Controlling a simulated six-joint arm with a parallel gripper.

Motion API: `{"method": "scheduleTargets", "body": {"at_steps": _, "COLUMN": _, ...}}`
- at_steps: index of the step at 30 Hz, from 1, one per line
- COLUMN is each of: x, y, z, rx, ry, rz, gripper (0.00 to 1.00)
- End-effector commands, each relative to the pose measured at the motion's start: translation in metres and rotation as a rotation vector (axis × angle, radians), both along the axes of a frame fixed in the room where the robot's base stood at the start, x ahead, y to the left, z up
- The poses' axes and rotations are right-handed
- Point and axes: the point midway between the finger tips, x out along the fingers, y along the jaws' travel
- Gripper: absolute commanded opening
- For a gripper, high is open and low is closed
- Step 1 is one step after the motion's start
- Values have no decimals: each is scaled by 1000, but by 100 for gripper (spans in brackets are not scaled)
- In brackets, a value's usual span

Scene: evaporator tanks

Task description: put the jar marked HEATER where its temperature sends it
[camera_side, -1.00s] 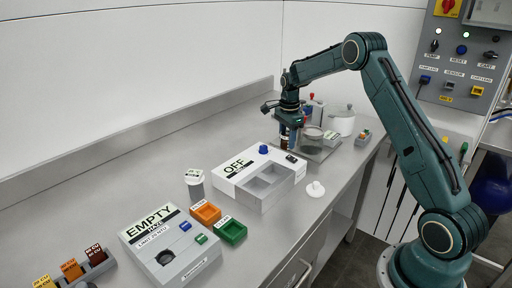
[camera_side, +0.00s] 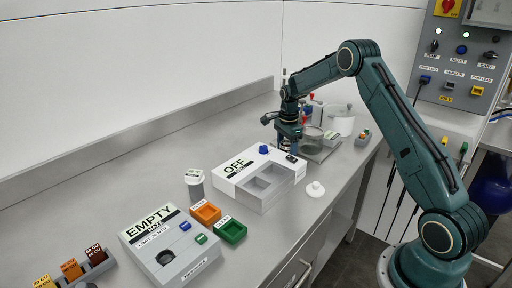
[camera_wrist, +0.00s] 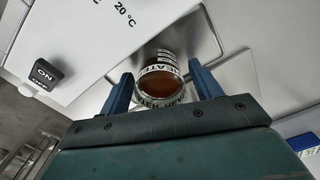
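The jar marked HEATER (camera_wrist: 160,84) is brown with a white lettered band, seen from above in the wrist view. In the side view my gripper (camera_side: 290,146) is low, by the far right end of the white box reading OFF (camera_side: 228,178); the jar is not clear there. The wrist view shows "20 °C" on a white panel (camera_wrist: 85,25) and a black ON switch (camera_wrist: 46,74).
A grey box reading EMPTY (camera_side: 150,232), an orange bin (camera_side: 206,212) and a green bin (camera_side: 232,232) stand at the front. A white lid (camera_side: 316,189) lies right of the OFF box.

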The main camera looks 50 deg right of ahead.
Motion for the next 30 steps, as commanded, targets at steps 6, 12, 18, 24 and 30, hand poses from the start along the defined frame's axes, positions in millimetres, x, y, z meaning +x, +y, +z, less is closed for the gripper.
{"method": "scheduleTargets", "body": {"at_steps": 6, "x": 0, "y": 0, "z": 0, "rx": 0, "ry": 0, "rz": 0, "gripper": 64}}
{"method": "scheduleTargets", "body": {"at_steps": 12, "x": 0, "y": 0, "z": 5, "rx": -1, "ry": -2, "rz": 0, "gripper": 64}}
{"method": "scheduleTargets", "body": {"at_steps": 18, "x": 1, "y": 0, "z": 24, "rx": -1, "ry": -3, "rz": 0, "gripper": 64}}
{"method": "scheduleTargets", "body": {"at_steps": 24, "x": 1, "y": 0, "z": 54, "rx": -2, "ry": -5, "rz": 0, "gripper": 64}}
{"method": "scheduleTargets", "body": {"at_steps": 30, "x": 1, "y": 0, "z": 87, "rx": -1, "ry": -3, "rz": 0, "gripper": 64}}
